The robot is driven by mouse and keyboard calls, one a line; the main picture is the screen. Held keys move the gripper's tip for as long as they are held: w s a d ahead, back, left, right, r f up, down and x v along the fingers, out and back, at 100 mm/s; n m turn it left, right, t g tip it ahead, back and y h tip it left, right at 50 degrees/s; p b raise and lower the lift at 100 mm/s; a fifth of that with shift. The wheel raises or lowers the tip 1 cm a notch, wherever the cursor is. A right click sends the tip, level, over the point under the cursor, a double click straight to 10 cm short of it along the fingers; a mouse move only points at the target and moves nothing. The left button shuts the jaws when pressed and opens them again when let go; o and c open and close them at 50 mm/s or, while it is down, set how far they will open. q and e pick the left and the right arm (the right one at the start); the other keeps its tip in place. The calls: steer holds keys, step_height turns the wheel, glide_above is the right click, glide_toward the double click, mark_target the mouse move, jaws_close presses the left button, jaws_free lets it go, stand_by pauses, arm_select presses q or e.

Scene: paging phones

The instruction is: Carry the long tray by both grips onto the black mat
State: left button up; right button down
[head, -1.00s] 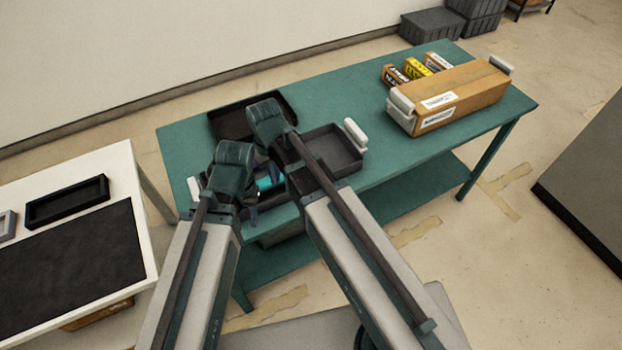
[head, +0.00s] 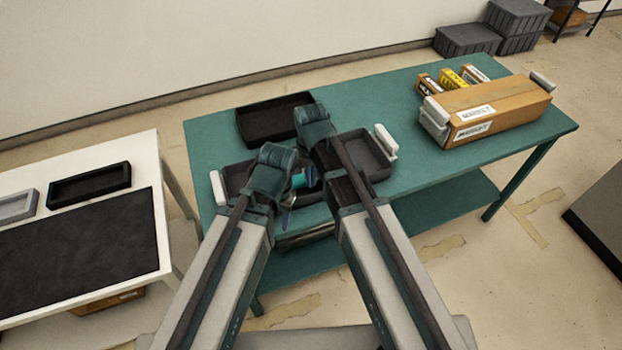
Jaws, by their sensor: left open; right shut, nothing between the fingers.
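The long dark grey tray (head: 370,151) lies on the green table, with a white grip at its left end (head: 217,188) and another at its right end (head: 385,141). My arms hide its middle. A bright teal item (head: 299,181) shows between the arms, apparently in the tray. My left gripper (head: 287,199) is open, mostly hidden behind its own arm, over the tray's near middle. My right gripper (head: 311,176) is shut and empty, largely hidden, over the tray's middle. Both are apart from the white grips. The black mat (head: 80,252) lies bare on the white table at left.
A black open tray (head: 270,117) sits behind the long tray. A long cardboard box (head: 500,107) with white end grips and several small boxes (head: 452,78) stand at the table's right. A black tray (head: 90,184) and a grey tray (head: 16,206) lie behind the mat.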

mark_target(311, 191)
arm_select(q)
step_height(311, 191, down, 5)
steer(key=b, duration=0.4)
steer(key=shift+f, duration=0.15)
arm_select(e)
step_height(311, 191, down, 5)
steer(key=shift+f, duration=0.2)
